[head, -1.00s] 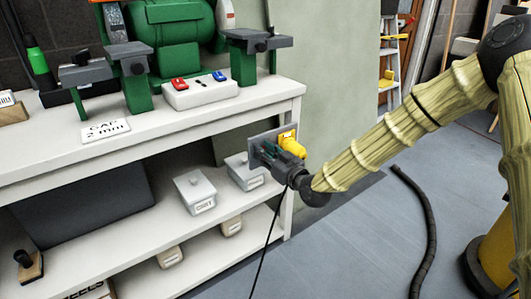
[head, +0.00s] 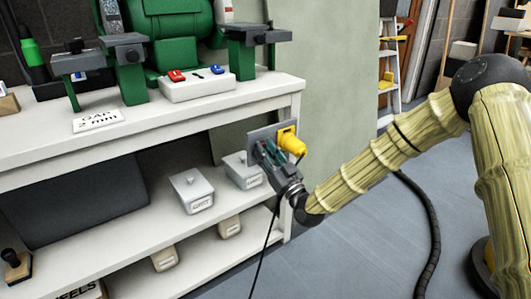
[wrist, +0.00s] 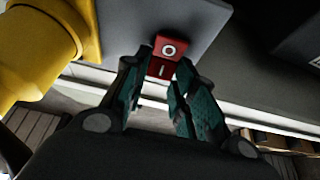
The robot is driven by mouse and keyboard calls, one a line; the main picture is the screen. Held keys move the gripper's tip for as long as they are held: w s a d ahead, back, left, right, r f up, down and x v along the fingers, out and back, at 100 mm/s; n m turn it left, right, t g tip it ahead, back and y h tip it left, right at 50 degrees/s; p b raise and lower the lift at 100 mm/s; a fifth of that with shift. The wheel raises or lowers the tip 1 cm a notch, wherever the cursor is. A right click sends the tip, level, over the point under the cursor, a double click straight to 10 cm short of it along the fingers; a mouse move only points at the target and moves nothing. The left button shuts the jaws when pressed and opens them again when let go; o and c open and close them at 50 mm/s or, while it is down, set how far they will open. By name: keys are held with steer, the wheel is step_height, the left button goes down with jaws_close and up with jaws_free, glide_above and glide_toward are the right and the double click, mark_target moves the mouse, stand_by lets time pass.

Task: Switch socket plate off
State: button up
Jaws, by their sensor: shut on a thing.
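The grey socket plate (head: 257,134) is on the right end of the workbench, below its top. It also shows in the wrist view (wrist: 200,18). A yellow plug (head: 291,143) sits in the plate's right side; it is large at the left of the wrist view (wrist: 35,50). A red rocker switch (wrist: 169,47) marked O and I is at the plate's lower edge. My gripper (head: 263,148) is at the plate, left of and below the plug. In the wrist view its fingertips (wrist: 160,72) are shut on the switch, one on each side. The head view hides the switch behind my gripper.
The white workbench (head: 150,138) carries a green grinder (head: 180,35) and a box with red and blue switches (head: 198,88). Lidded grey boxes (head: 192,190) stand on the shelf below. A black cord (head: 264,250) hangs below my gripper. Floor right of the bench is open.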

steer(key=o, duration=1)
steer(key=shift+d, duration=0.1)
steer(key=shift+f, duration=0.1)
steer(key=v, duration=1.2)
